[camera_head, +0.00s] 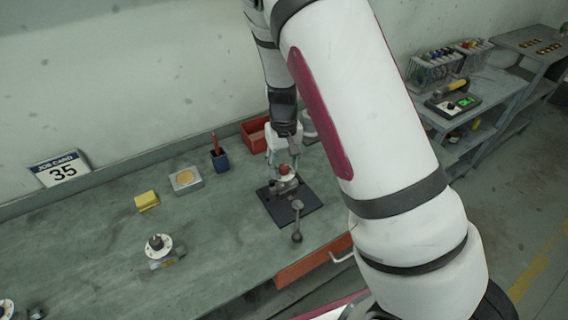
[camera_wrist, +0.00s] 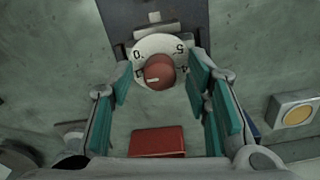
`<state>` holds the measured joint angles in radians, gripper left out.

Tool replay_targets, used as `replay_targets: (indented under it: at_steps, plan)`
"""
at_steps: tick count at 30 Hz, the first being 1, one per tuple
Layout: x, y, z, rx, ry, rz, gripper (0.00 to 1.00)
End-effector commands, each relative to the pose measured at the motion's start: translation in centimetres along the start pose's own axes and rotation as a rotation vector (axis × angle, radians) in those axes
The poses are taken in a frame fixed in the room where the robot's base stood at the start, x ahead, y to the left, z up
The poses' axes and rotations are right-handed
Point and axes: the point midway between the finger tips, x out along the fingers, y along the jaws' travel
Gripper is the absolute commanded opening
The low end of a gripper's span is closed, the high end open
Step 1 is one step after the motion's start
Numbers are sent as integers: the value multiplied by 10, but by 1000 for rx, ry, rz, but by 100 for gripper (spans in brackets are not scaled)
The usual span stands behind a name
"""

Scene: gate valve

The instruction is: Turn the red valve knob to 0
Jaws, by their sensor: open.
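The red valve knob (camera_wrist: 158,72) sits on a white round dial (camera_wrist: 147,48) with black numbers. Its white mark points to the left and slightly down in the wrist view, close to the 1; the 0 is at the dial's upper left. My gripper (camera_wrist: 160,76) is open, with one teal-padded finger on each side of the knob and visible gaps between. In the head view my gripper (camera_head: 283,160) points down over the knob (camera_head: 285,169), which stands on a dark plate (camera_head: 303,205). The dial is mostly hidden there.
A red bin (camera_head: 254,134) stands just behind my gripper, with a blue pen cup (camera_head: 220,159) to its left. A grey box (camera_head: 186,181), a yellow block (camera_head: 147,201) and another dial fitting (camera_head: 158,246) lie further left. The bench between them is clear.

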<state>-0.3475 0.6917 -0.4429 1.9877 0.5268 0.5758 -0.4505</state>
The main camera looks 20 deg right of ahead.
Motion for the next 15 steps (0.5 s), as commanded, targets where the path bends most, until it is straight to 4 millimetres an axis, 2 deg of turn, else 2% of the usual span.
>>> replay_targets:
  at_steps: [5,6,11,12,15]
  plan:
    - [0,0,0,0,1,0,44]
    - [0,0,0,0,1,0,40]
    - [0,0,0,0,1,0,3]
    - [0,0,0,0,1,0,0]
    - [0,0,0,1,1,0,0]
